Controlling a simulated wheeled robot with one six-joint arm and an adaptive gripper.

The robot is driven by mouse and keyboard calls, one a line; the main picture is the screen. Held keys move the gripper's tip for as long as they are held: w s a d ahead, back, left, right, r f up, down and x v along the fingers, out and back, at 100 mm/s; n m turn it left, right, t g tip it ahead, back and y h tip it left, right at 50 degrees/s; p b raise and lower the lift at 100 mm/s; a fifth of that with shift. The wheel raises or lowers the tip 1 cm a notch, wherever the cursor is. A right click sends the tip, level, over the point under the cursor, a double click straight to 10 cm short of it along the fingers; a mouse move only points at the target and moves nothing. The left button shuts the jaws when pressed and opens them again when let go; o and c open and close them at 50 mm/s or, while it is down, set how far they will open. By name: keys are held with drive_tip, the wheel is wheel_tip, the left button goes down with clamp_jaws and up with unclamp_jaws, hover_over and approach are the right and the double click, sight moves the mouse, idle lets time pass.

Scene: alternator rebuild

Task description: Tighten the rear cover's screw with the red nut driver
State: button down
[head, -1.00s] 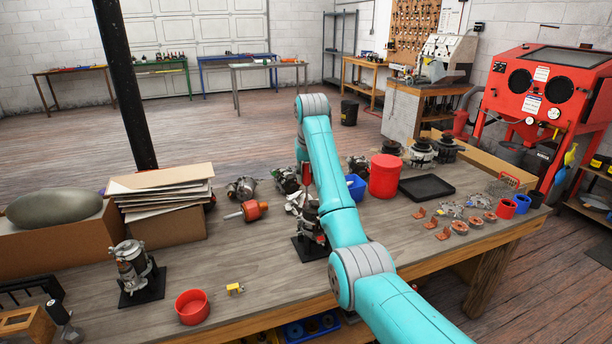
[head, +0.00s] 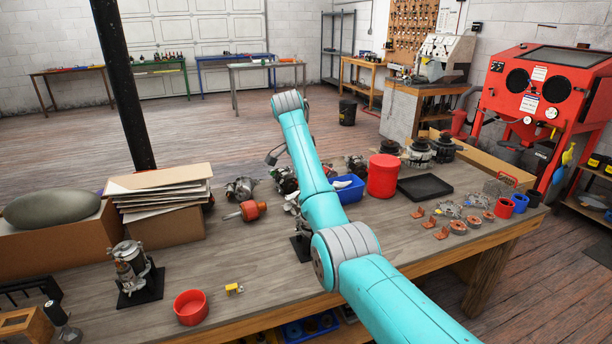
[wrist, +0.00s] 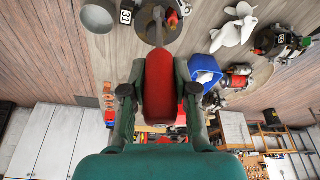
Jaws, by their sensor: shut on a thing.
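My gripper (wrist: 158,92) is shut on the red handle of the nut driver (wrist: 158,72) in the wrist view. The driver's metal shaft points away from the gripper, toward the top of that view. An alternator on a black stand (head: 300,248) is mostly hidden behind my arm. Another alternator (head: 130,265) stands upright on a black stand at the left of the bench. I cannot tell the rear cover or its screw in either view.
A red bowl (head: 191,307) and a small yellow item (head: 233,289) lie near the front edge. A blue bin (head: 348,190), a red canister (head: 383,176) and a black tray (head: 425,187) stand right of my arm. Boxes (head: 165,240) fill the back left. The bench's front middle is clear.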

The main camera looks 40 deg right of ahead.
drive_tip(key=shift+r, duration=0.15)
drive_tip(key=shift+r, duration=0.3)
drive_tip(key=n+t, duration=0.1)
drive_tip(key=n, duration=0.3)
drive_tip(key=n+t+y, duration=0.1)
drive_tip(key=n, duration=0.3)
drive_tip(key=shift+w+a+n, duration=0.1)
drive_tip(key=shift+n, duration=0.3)
drive_tip(key=n+y, duration=0.1)
drive_tip(key=n, duration=0.3)
drive_tip(key=shift+n+t, duration=0.4)
drive_tip(key=n+y, duration=0.1)
drive_tip(key=n, duration=0.3)
drive_tip(key=shift+w+a, duration=0.15)
drive_tip(key=shift+f, duration=0.55)
